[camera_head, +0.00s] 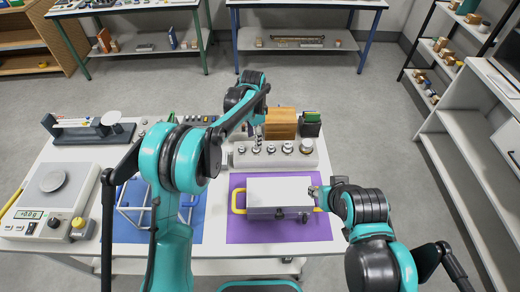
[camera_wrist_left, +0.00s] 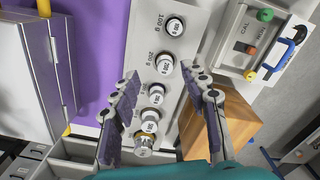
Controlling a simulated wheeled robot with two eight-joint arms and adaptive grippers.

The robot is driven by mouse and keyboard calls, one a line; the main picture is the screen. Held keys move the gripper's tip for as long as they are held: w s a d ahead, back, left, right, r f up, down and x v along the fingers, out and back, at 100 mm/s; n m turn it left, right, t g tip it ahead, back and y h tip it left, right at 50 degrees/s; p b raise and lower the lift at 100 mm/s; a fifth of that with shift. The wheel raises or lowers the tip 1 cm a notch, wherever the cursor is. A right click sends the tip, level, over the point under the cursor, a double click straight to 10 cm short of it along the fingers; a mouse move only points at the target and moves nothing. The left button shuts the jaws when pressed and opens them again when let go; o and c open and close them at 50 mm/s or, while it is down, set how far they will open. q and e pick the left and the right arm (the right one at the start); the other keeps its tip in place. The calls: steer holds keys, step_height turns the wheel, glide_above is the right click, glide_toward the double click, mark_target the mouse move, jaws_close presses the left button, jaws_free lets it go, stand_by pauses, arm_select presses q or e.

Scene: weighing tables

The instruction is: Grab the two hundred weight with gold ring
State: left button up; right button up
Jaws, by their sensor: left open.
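A grey weight holder (camera_head: 236,163) carries a row of several capped weights. In the left wrist view, the holder (camera_wrist_left: 196,25) has the labels 100 g and 200 g beside its two upper weights. The weight beside the 200 g label (camera_wrist_left: 164,65) has a pale cap. A gold-coloured ring shows on the lowest weight (camera_wrist_left: 143,149); its figure is too small to read. My left gripper (camera_head: 258,138) is above the holder. In the wrist view its fingers (camera_wrist_left: 161,78) are apart, one each side of the row, holding nothing. My right gripper (camera_head: 317,191) is at the case's right side; its jaws are unclear.
A silver case (camera_head: 279,190) with yellow handles lies on a purple mat (camera_head: 245,233). Wooden blocks (camera_head: 281,123) stand behind the holder. A balance (camera_head: 45,198) stands at the left, and a wire rack rests on a blue mat (camera_head: 188,226).

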arm_select(q)
steer(key=f, duration=0.2)
steer(key=f+b, duration=0.1)
steer(key=w+f+b, duration=0.1)
steer(key=f, duration=0.1)
steer(key=shift+d+f, duration=0.35)
steer(key=shift+r, duration=0.1)
jaws_close()
